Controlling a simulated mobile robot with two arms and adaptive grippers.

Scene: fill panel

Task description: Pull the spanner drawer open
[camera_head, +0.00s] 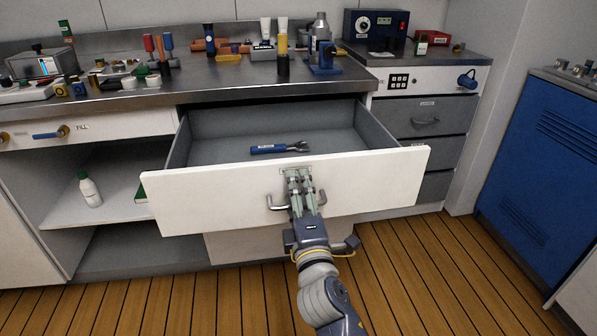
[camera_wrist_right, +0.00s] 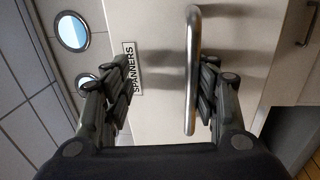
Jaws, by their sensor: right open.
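The spanner drawer (camera_head: 205,198) is pulled well out from under the counter, its white front facing me. A blue-handled spanner (camera_head: 268,149) lies inside on the grey floor. The drawer's metal bar handle (camera_head: 278,206) also shows in the right wrist view (camera_wrist_right: 192,70), next to a "SPANNERS" label (camera_wrist_right: 130,68). My right gripper (camera_head: 299,178) is at the middle of the drawer front. In the right wrist view the gripper (camera_wrist_right: 165,85) is open, with the handle bar between its fingers, close to the right-hand one. I cannot tell whether they touch. My left gripper is not in view.
The counter (camera_head: 190,88) above holds tools, bottles and a blue vice (camera_head: 323,58). A shelf with a white bottle (camera_head: 90,190) is open at the left. Grey drawers (camera_head: 425,118) and a blue cabinet (camera_head: 545,165) stand at the right. The wooden floor (camera_head: 430,270) in front is clear.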

